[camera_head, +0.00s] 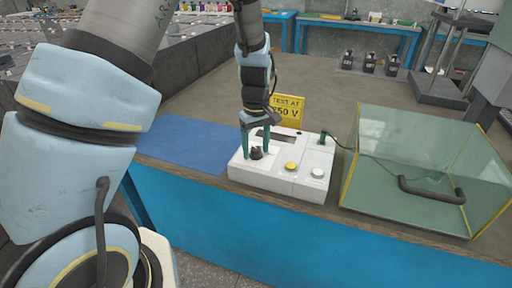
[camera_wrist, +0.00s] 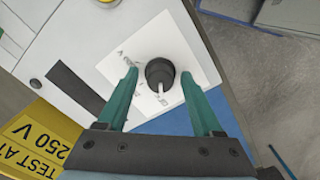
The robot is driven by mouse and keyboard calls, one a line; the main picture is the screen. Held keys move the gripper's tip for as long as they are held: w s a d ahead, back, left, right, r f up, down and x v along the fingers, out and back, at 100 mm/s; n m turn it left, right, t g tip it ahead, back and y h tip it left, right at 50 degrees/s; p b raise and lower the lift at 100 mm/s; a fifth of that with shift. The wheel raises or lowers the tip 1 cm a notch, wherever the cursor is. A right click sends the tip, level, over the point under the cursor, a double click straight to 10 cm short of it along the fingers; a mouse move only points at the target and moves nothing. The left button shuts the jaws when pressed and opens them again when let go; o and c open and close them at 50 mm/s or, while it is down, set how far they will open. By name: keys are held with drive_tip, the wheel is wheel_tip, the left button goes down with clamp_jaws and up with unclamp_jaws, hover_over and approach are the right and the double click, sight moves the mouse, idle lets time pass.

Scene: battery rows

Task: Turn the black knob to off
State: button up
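The black knob (camera_head: 257,153) sits on the top of a white tester box (camera_head: 305,188), on its left part. In the wrist view the knob (camera_wrist: 159,73) has a white pointer line and stands on a white label with small lettering. My gripper (camera_head: 257,156) points down over the knob, its green fingers apart on either side of it. In the wrist view the fingers of my gripper (camera_wrist: 162,76) are open with clear gaps to the knob. The exact height of the fingertips above the label is hard to tell.
A yellow button (camera_head: 291,167) and a grey-white button (camera_head: 317,173) are right of the knob. A yellow "TEST AT 250 V" sign (camera_head: 287,108) stands behind the box. A glass case (camera_head: 425,165) stands right. A blue mat (camera_head: 184,142) lies left.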

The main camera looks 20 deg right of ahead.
sight(256, 148)
wheel_tip(256, 148, up, 11)
drive_tip(key=shift+f+b, duration=0.1)
drive_tip(key=shift+b, duration=0.45)
idle(0.5)
drive_tip(key=s+a+m, duration=0.1)
drive_tip(key=a, duration=0.9)
drive_tip(key=s+a+t, duration=0.1)
drive_tip(key=a, duration=0.9)
drive_tip(key=s+a+m, duration=0.1)
drive_tip(key=s+a, duration=0.1)
drive_tip(key=a, duration=0.8)
drive_tip(key=shift+a+r+m+t+p, duration=0.2)
drive_tip(key=shift+m+t+p, duration=0.1)
